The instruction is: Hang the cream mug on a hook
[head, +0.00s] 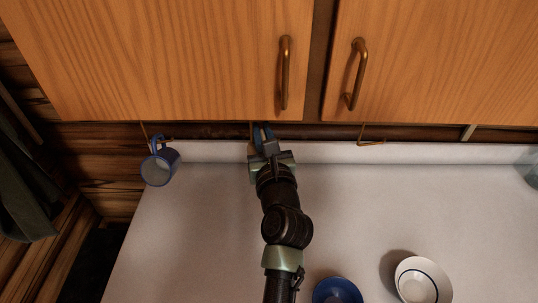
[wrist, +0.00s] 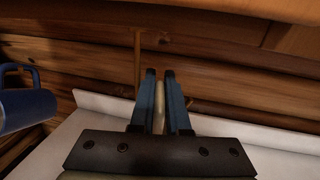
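My gripper (head: 263,131) is at the back of the counter, under the left cabinet door, close beside the middle hook (head: 251,130). This hook also shows in the wrist view (wrist: 138,62), just left of the fingertips. The blue fingers (wrist: 160,74) are nearly together on a narrow cream piece (wrist: 158,112), which looks like the cream mug's handle. The mug's body is hidden, apparently below the gripper. I cannot see the handle touching the hook. Another hook (head: 370,141) to the right is empty.
A blue mug (head: 160,165) hangs at the left hook, and shows at the wrist view's left edge (wrist: 24,108). A blue bowl (head: 338,291) and a white blue-ringed bowl (head: 420,281) are on the counter (head: 200,240). A glassy object (head: 533,177) stands far right. Cabinets (head: 170,60) overhang the hooks.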

